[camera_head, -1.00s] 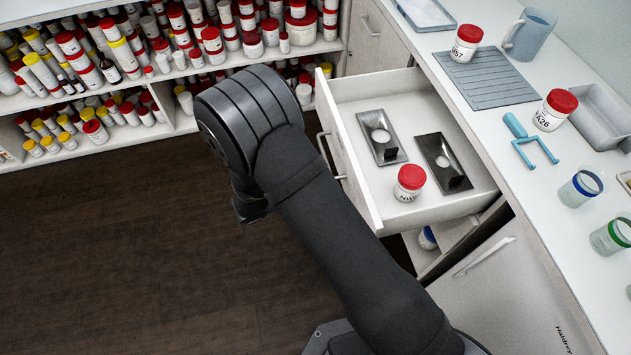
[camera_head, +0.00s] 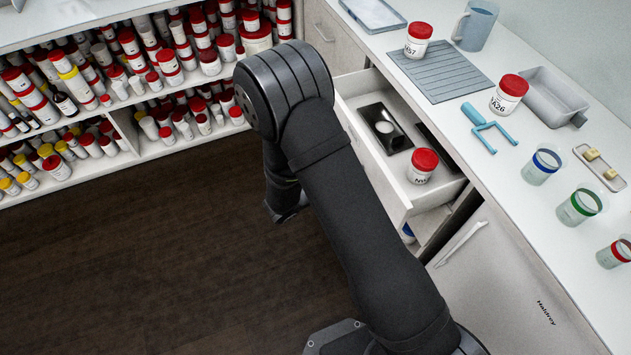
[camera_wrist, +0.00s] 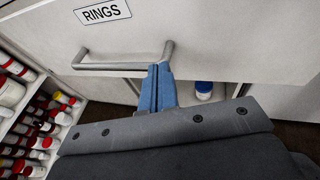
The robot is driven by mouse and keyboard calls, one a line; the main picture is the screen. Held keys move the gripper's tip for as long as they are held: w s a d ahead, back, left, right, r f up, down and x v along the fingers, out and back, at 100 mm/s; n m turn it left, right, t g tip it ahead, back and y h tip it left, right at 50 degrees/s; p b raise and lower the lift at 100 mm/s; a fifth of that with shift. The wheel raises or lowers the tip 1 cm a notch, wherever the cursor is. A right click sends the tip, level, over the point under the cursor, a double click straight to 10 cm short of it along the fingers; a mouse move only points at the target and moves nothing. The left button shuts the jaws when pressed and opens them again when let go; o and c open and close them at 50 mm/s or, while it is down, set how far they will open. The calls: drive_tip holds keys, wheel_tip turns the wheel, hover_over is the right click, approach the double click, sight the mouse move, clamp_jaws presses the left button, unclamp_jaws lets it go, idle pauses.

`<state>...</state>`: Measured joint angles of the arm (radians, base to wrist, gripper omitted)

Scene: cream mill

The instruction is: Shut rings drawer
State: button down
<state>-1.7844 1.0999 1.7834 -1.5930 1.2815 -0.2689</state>
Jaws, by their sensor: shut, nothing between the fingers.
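The rings drawer (camera_head: 372,160) is partly open in the head view, out from the counter front. It holds a red-lidded jar (camera_head: 422,166) and dark metal holders, one with a pale round piece (camera_head: 392,133). In the wrist view its white front (camera_wrist: 215,40) bears a "RINGS" label (camera_wrist: 103,12) and a grey bar handle (camera_wrist: 120,66). My gripper (camera_wrist: 160,72) shows blue fingers closed together at the right end of the handle, close to the drawer front. Whether they touch it is unclear. In the head view my arm hides the fingers.
The counter holds jars (camera_head: 509,94), a ridged grey mat (camera_head: 440,70), a blue jug (camera_head: 475,26), a grey tray (camera_head: 555,97) and several beakers (camera_head: 541,166). A shelf of bottles (camera_head: 130,90) stands left. A blue-capped jar (camera_wrist: 203,90) shows below the drawer. The floor (camera_head: 130,260) is clear.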

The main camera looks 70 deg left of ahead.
sight(373, 169)
drive_tip(key=w, duration=1.9)
drive_tip(key=shift+w, duration=0.1)
drive_tip(key=shift+w+r, duration=0.1)
drive_tip(key=shift+w, duration=0.15)
drive_tip(key=shift+r, duration=0.1)
drive_tip(key=v, duration=1.4)
drive_tip(key=shift+s+f, duration=0.2)
drive_tip(key=shift+s, duration=0.15)
drive_tip(key=shift+w, duration=0.15)
drive_tip(key=x, duration=1.3)
drive_tip(key=shift+w+a, duration=0.1)
drive_tip(key=shift+w, duration=0.3)
